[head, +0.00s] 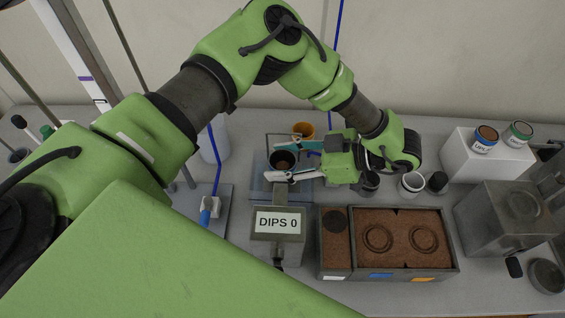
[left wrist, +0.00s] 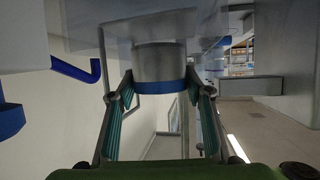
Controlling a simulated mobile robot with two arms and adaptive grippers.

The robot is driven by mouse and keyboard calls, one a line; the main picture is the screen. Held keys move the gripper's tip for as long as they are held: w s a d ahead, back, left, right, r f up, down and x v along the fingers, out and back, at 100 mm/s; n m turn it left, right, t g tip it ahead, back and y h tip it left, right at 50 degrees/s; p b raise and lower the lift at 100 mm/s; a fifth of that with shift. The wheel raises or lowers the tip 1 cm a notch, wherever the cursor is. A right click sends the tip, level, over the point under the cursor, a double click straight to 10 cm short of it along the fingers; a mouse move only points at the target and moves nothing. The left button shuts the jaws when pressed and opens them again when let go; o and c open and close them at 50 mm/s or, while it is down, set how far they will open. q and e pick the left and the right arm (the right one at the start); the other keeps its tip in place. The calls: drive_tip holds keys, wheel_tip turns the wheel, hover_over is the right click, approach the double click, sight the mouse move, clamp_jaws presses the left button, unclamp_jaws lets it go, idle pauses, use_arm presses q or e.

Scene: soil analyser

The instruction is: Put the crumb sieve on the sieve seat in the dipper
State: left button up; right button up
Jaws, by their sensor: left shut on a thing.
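My left gripper (head: 287,160) is shut on a short round cup with a dark, brownish inside, which I take to be the crumb sieve (head: 282,160). In the left wrist view the sieve (left wrist: 160,60) is a grey cylinder with a blue band, held between the two finger pads (left wrist: 160,95). The dipper (head: 278,222) is a grey box labelled "DIPS 0" with a clear bath behind it. The sieve is over the bath area; contact below it cannot be told. The sieve seat is not clearly visible, partly covered by gripper and sieve. My right gripper is not in view.
A soil tray (head: 447,243) with ring marks stands right of the dipper. An orange cup (head: 303,130) is behind the gripper. A white cup (head: 411,184) is to the right. A white block (head: 487,160) bears two labelled tins. A grey machine (head: 500,222) stands at right.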

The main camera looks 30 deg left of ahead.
use_arm(q)
drive_tip(key=shift+f, duration=0.8)
drive_tip(key=shift+d, duration=0.1)
drive_tip(key=shift+f, duration=0.2)
drive_tip(key=o, duration=1)
drive_tip(key=shift+r, duration=0.1)
drive_tip(key=shift+r, duration=0.1)
drive_tip(key=shift+w+d+r, duration=0.1)
drive_tip(key=shift+d+r, duration=0.05)
drive_tip(key=shift+d, duration=0.05)
drive_tip(key=b+v, duration=0.1)
drive_tip(key=v, duration=1)
drive_tip(key=shift+d+b, duration=0.25)
drive_tip(key=shift+b, duration=0.05)
